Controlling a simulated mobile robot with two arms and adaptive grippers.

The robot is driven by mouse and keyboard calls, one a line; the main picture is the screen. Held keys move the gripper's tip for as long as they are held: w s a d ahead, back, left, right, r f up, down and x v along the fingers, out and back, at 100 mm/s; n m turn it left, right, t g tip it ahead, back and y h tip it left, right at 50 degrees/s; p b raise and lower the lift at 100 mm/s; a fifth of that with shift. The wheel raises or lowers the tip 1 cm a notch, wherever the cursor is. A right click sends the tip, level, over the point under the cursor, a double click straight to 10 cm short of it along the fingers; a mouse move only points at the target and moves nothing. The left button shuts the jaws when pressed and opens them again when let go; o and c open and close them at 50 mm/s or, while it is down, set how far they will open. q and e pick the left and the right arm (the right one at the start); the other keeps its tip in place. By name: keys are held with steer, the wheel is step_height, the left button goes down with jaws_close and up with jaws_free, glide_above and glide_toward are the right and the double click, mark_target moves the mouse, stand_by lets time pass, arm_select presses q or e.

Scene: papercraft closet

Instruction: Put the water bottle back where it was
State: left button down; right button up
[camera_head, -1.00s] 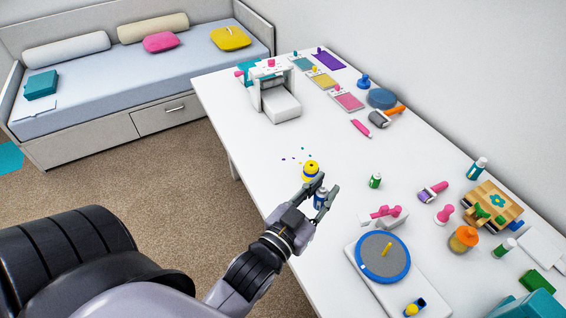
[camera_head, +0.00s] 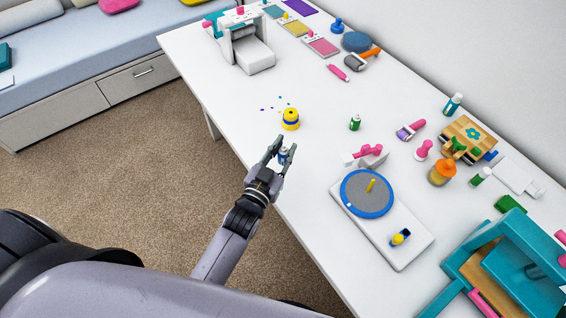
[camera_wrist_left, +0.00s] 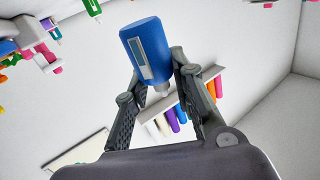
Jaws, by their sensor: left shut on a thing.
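My left gripper (camera_head: 286,146) is shut on a small blue bottle (camera_head: 284,157), which looks like the water bottle. In the left wrist view the blue bottle (camera_wrist_left: 147,50) has a pale label and a light nozzle, and sits between the fingers. Its base is hard to see in the head view, so I cannot tell whether it touches the table. My right gripper is out of view.
A round grey-blue turntable (camera_head: 367,193) and a pink-handled tool (camera_head: 368,152) stand to the right. A small green bottle (camera_head: 355,122) and a teal bottle (camera_head: 453,104) stand further back. A teal press frame (camera_head: 470,268) fills the lower right corner. Table is clear left of the turntable.

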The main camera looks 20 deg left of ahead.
mark_target(284, 163)
arm_select(q)
steer(key=shift+f, duration=3.1)
steer(key=shift+f+b, duration=0.25)
steer(key=shift+b, duration=0.15)
steer(key=c, duration=1.4)
jaws_free()
steer(key=shift+r, duration=0.1)
steer(key=shift+o, duration=0.2)
steer(key=shift+r+p, duration=0.25)
steer(key=shift+p, duration=0.05)
steer(key=s+a+b, duration=0.1)
steer(key=s, duration=1.1)
steer(key=shift+a+b, duration=0.25)
steer(key=shift+b, duration=0.1)
steer(key=shift+w, duration=0.1)
